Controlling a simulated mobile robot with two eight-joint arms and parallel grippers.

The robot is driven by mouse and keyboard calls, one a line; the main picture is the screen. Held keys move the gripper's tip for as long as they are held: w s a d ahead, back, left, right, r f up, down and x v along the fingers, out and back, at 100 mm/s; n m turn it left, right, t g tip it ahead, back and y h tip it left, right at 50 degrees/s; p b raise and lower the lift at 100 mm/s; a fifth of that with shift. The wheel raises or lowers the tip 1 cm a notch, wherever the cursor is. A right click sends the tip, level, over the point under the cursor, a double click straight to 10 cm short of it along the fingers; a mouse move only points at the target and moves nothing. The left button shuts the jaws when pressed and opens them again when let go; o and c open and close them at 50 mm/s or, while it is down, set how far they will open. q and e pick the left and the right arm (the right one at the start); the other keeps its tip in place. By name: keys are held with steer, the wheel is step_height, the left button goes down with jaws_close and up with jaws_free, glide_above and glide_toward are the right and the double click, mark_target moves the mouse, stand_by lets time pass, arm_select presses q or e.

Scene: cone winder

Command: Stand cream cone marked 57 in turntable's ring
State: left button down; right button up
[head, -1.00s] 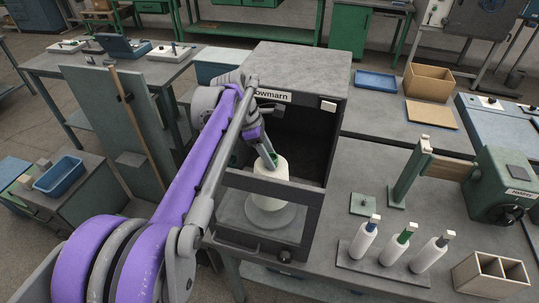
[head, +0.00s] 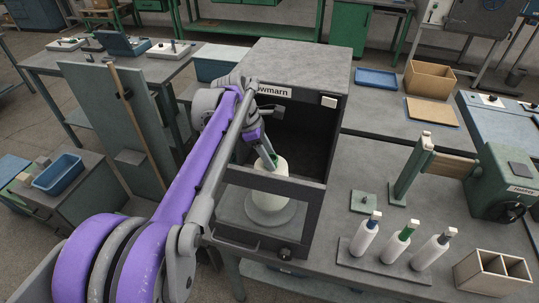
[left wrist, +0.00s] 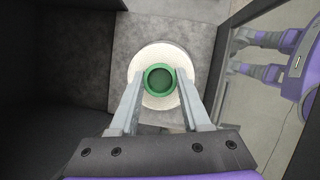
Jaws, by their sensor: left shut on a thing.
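The cream cone (head: 267,191) stands upright inside the dark open-fronted housing, over the round grey turntable (head: 284,217). Its mark cannot be read. Its green top opening (left wrist: 160,79) shows in the left wrist view, with the pale body around it. My left gripper (head: 272,162) reaches down from above and is shut on the cone near its top, one finger on each side of the green rim in the left wrist view (left wrist: 160,88). The ring is hidden under the cone, so I cannot tell if the base is seated. My right gripper is not in view.
The housing (head: 300,62) has a roof, side walls and a front crossbar close around the cone. To the right, a board (head: 385,268) holds three white cone-like pieces. A divided wooden box (head: 492,272) and a green machine (head: 505,180) stand beyond.

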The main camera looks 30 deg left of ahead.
arm_select(q)
steer(key=shift+f+b, duration=0.6)
steer(key=shift+f, duration=0.6)
steer(key=shift+c, duration=1.4)
jaws_free()
steer(key=v, duration=1.1)
steer(key=shift+p, duration=0.35)
steer(key=shift+f, duration=0.1)
